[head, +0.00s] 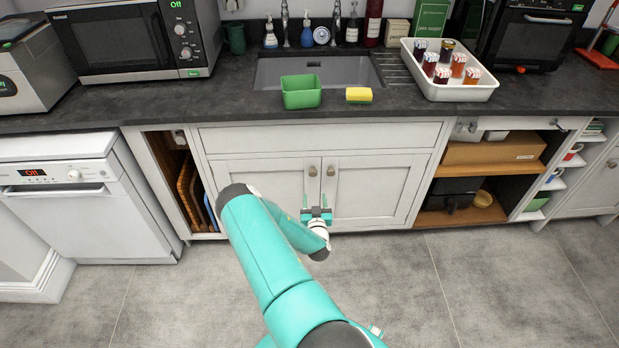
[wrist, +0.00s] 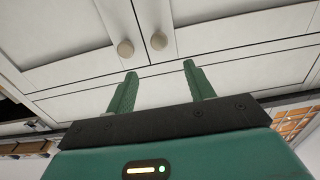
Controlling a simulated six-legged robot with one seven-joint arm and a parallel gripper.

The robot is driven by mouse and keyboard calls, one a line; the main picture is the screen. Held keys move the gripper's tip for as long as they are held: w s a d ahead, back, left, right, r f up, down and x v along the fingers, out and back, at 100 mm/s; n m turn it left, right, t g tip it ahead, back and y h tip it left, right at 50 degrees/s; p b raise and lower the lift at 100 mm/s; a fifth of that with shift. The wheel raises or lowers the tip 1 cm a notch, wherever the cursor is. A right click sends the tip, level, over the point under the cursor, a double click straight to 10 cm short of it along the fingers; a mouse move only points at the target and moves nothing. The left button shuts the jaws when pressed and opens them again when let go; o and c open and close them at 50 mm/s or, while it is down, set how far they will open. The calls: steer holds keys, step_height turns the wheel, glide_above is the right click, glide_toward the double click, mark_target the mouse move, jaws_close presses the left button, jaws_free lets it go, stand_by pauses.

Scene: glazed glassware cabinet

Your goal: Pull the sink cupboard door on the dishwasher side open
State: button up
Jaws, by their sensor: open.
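The sink cupboard has two pale grey panelled doors under the sink. The door on the dishwasher side is the left one (head: 255,178) in the head view, with a round knob (head: 312,171) at its upper inner corner. The other door (head: 375,185) has its own knob (head: 331,171). Both doors look closed. The wrist view seems upside down; there the dishwasher-side knob (wrist: 158,41) appears right of the other knob (wrist: 126,48). My gripper (head: 317,208) is open and empty in front of the doors, below the knobs in the head view. Its fingers (wrist: 160,85) show apart, touching neither knob.
The white dishwasher (head: 65,195) stands at the left, with an open niche of boards (head: 190,190) beside the cupboard. Open shelves (head: 480,215) are at the right. The counter above holds a green tub (head: 301,98), sponge (head: 359,95) and jar tray (head: 455,90). The tiled floor is clear.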

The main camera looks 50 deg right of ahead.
mark_target(313, 174)
steer(key=x, duration=1.2)
jaws_close()
steer(key=shift+s+a, duration=0.1)
steer(key=shift+a, duration=0.05)
